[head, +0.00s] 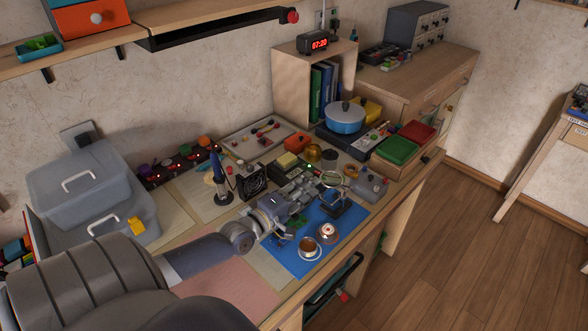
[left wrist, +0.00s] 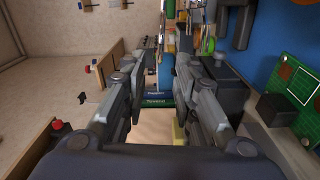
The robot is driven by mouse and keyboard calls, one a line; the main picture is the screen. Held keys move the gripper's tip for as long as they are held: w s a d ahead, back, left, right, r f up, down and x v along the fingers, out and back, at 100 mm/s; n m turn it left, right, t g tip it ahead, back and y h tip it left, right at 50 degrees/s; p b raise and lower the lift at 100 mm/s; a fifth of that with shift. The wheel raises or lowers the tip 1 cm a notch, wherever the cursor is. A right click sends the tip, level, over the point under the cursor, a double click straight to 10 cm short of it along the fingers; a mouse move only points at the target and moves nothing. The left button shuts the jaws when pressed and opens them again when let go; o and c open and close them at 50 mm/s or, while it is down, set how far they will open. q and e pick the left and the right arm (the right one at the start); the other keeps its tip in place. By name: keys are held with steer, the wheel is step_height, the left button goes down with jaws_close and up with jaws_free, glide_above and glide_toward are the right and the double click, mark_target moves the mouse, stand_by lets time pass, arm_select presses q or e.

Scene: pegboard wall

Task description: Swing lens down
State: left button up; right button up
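A round lens (head: 332,174) in a thin pale ring stands raised over the far part of the blue mat (head: 298,258). A dark stand (head: 346,204) is just below and right of it. My left gripper (head: 307,184) is left of the lens, above the mat's far left side. In the left wrist view my left gripper (left wrist: 166,62) has its two fingers well apart with nothing between them. The lens cannot be made out clearly in the left wrist view. My right gripper does not show.
A brown cup (head: 309,247) and a small lit round thing (head: 327,232) sit on the near part of the mat. A soldering iron stand (head: 220,185) and a black fan (head: 251,181) are left of my gripper. A blue pot (head: 345,118) and a green tray (head: 396,150) stand behind.

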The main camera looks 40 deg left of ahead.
arm_select(q)
steer(key=shift+s+a, duration=0.15)
steer(key=shift+s, duration=2.45)
